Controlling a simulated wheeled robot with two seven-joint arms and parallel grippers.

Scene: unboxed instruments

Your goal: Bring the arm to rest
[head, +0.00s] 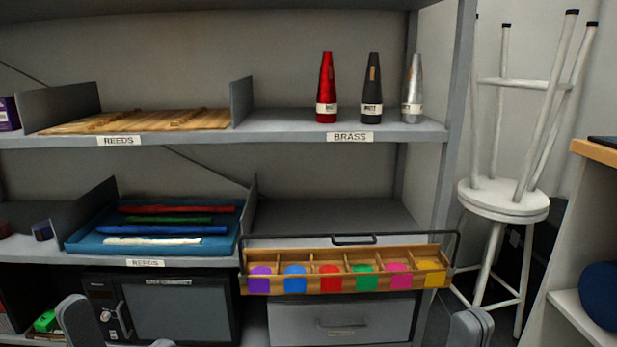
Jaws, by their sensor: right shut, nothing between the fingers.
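A dark grey rounded part of my right gripper (470,328) shows at the bottom edge, right of centre. It is shut and empty, in front of the lower shelving and below the right end of a wooden caddy (347,283). Its fingertips are not clearly seen. Grey parts of my left arm (78,324) show at the bottom left edge. My left gripper cannot be made out.
A grey shelf unit (280,133) fills the view. Red, black and silver mutes (371,90) stand above. A blue tray (85,243) is left. White stools (503,202) stand right.

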